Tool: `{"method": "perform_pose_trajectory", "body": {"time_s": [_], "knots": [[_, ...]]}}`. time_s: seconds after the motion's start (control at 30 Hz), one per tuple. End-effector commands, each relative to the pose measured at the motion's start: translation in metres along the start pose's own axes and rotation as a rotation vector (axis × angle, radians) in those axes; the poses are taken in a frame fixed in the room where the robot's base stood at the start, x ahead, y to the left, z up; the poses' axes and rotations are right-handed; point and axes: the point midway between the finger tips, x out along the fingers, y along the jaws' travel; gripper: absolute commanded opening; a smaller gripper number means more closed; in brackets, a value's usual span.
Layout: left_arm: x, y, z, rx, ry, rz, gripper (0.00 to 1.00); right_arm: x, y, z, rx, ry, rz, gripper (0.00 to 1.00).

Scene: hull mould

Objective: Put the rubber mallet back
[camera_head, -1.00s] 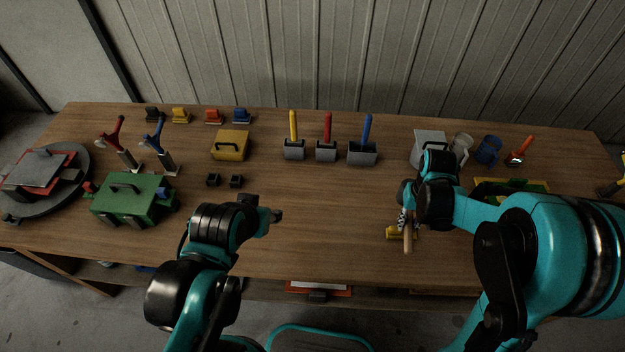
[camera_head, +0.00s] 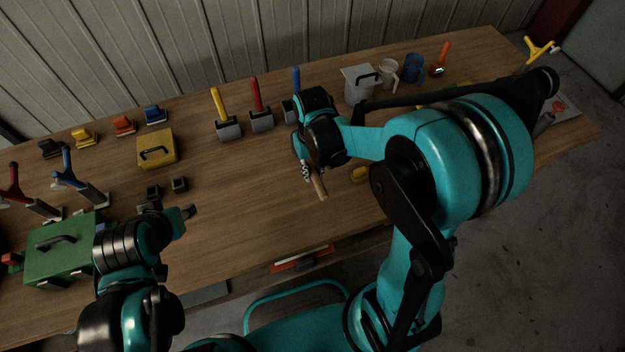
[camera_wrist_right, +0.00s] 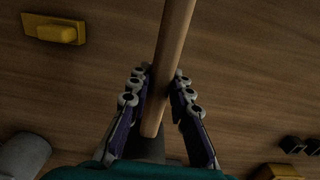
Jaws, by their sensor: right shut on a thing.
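My right gripper (camera_head: 308,170) is shut on a wooden handle, taken as the rubber mallet (camera_head: 320,187), above the front middle of the table. In the right wrist view the mallet's pale round handle (camera_wrist_right: 168,65) runs between the two fingers (camera_wrist_right: 158,95). A small yellow block on a flat base (camera_head: 360,174) lies on the table right of the handle, partly behind my right arm. It also shows in the right wrist view (camera_wrist_right: 55,29). My left gripper (camera_head: 188,213) is over the table at the left; its jaws are unclear.
Grey blocks with yellow (camera_head: 219,103), red (camera_head: 256,94) and blue handles stand behind my right gripper. A grey box (camera_head: 361,84), mugs (camera_head: 413,68) and an orange-handled tool (camera_head: 442,56) stand at the back right. A yellow case (camera_head: 157,149) and green case (camera_head: 62,252) are left. The table (camera_head: 250,190) is bare between the grippers.

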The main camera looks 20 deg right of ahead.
Motion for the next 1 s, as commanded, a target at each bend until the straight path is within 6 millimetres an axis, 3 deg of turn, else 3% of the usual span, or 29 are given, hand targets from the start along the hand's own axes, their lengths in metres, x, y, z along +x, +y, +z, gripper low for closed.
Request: {"method": "perform_pose_trajectory", "body": {"time_s": [0.33,0.7,0.73,0.8,1.0], "knots": [[0.018,0.0,0.013,0.0,0.0,0.0,0.4,0.04,-0.002,-0.002,0.001,0.001,0.0,0.0],[0.019,0.0,0.013,0.0,0.0,0.0,0.4,0.044,-0.002,-0.002,0.001,0.001,0.0,0.0],[0.019,0.0,0.014,0.0,0.0,0.0,0.4,0.044,-0.002,-0.002,0.001,0.0,0.0,0.22],[0.018,0.0,0.013,0.0,0.0,0.0,0.4,0.043,-0.002,-0.002,0.001,0.0,0.0,0.4],[0.018,0.0,0.013,0.0,0.0,0.0,0.4,0.043,-0.002,-0.002,0.001,0.0,0.0,0.4]]}}
